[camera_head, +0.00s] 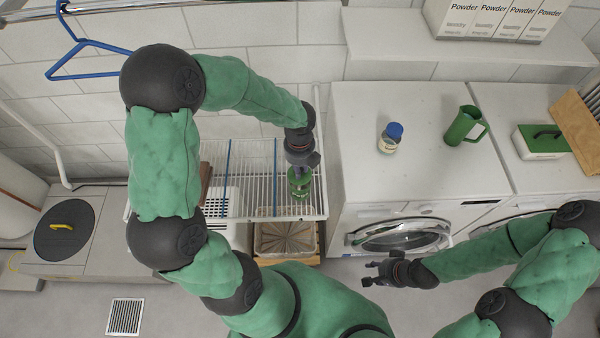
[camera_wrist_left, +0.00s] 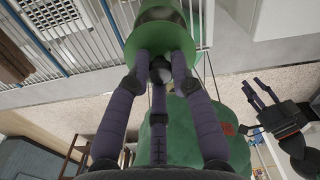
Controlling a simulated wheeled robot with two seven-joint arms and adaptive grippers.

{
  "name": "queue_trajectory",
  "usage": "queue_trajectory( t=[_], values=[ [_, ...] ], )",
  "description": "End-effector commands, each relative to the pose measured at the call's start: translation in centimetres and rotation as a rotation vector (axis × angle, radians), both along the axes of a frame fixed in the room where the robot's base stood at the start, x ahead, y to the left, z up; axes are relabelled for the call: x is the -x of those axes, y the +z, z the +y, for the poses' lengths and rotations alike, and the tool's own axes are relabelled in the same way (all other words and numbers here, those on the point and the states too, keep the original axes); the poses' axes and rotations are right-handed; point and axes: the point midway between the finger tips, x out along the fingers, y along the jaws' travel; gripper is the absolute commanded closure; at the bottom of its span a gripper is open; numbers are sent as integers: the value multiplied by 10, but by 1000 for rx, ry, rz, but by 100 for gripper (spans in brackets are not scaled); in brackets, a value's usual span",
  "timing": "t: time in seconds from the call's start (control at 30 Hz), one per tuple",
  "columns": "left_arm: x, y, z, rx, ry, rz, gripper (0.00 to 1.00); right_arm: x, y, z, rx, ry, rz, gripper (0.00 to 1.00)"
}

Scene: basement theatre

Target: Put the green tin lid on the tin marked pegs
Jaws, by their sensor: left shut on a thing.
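A green tin (camera_head: 300,187) stands on the white wire rack in the head view; its marking is too small to read. My left gripper (camera_head: 301,168) points down over its top. In the left wrist view the fingers (camera_wrist_left: 161,75) are closed around the small knob of the green lid (camera_wrist_left: 150,45). The tin (camera_wrist_left: 158,12) shows just beyond the lid, and the two overlap in view. I cannot tell whether the lid touches the rim. My right gripper (camera_head: 372,274) is open and empty, in front of the washing machine, away from the tin.
The wire rack (camera_head: 250,160) has blue bars, with a basket (camera_head: 285,238) beneath it. On the white machines to the right stand a blue-capped jar (camera_head: 390,138), a green jug (camera_head: 465,125) and a green-topped box (camera_head: 541,142). The near machine top is mostly clear.

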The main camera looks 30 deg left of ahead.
Motion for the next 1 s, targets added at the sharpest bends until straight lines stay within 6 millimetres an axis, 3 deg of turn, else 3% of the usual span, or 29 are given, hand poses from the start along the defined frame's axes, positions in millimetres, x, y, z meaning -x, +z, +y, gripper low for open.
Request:
queue_trajectory(
  t=[0.23, 0.97, 1.0],
  values=[
    [-3, -35, 0, 0, 1, 3, 99, 0, -13, 0, 0, 0, 0, 60],
    [-3, -47, 0, 0, 0, 1, 99, 0, -18, 0, 0, 0, 0, 60],
    [-3, -46, 0, 0, 0, 1, 66, 0, -17, 0, 0, 0, 0, 60]
  ],
)
